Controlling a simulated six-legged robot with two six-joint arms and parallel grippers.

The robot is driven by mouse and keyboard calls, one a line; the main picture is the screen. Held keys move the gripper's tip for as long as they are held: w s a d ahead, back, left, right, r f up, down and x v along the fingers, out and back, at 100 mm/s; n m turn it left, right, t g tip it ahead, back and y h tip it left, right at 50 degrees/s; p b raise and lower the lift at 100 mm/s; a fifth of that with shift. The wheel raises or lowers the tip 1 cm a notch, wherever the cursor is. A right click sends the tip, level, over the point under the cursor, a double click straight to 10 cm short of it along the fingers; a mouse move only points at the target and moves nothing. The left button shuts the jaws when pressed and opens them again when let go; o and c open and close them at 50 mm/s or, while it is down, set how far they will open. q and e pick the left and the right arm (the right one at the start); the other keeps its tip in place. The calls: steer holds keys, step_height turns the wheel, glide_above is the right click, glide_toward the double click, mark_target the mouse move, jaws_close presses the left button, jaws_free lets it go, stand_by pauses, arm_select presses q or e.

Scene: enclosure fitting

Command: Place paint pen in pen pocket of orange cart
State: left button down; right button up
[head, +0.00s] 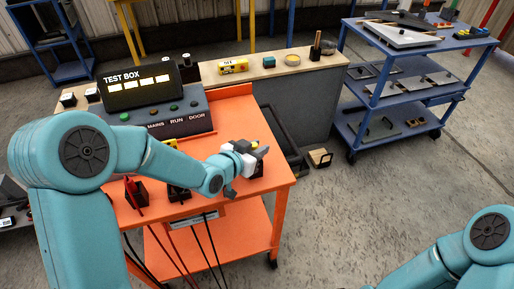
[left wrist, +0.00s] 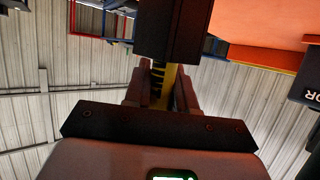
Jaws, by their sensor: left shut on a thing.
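My left gripper (head: 262,152) is over the right side of the orange cart's top (head: 236,112). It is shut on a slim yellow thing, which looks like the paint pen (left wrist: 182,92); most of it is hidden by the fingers. A small yellow spot shows at the gripper in the head view. A dark block (left wrist: 175,30) lies just past the fingers in the left wrist view. A dark box, perhaps the pen pocket (head: 258,171), shows just under the gripper. I cannot tell whether the pen is inside it. My right gripper is out of view.
The test box (head: 150,92) stands at the back of the cart. A bench (head: 290,75) with small items is behind, and a blue shelf cart (head: 415,65) stands at right.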

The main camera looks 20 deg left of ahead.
arm_select(q)
steer(key=c, duration=0.9)
jaws_free()
steer(key=shift+c, duration=0.2)
steer(key=shift+r, duration=0.15)
steer(key=v, duration=1.1)
steer(key=shift+s+b, duration=0.4)
steer(key=shift+b, duration=0.05)
steer(key=shift+a+r, duration=0.1)
steer(key=shift+a, duration=0.05)
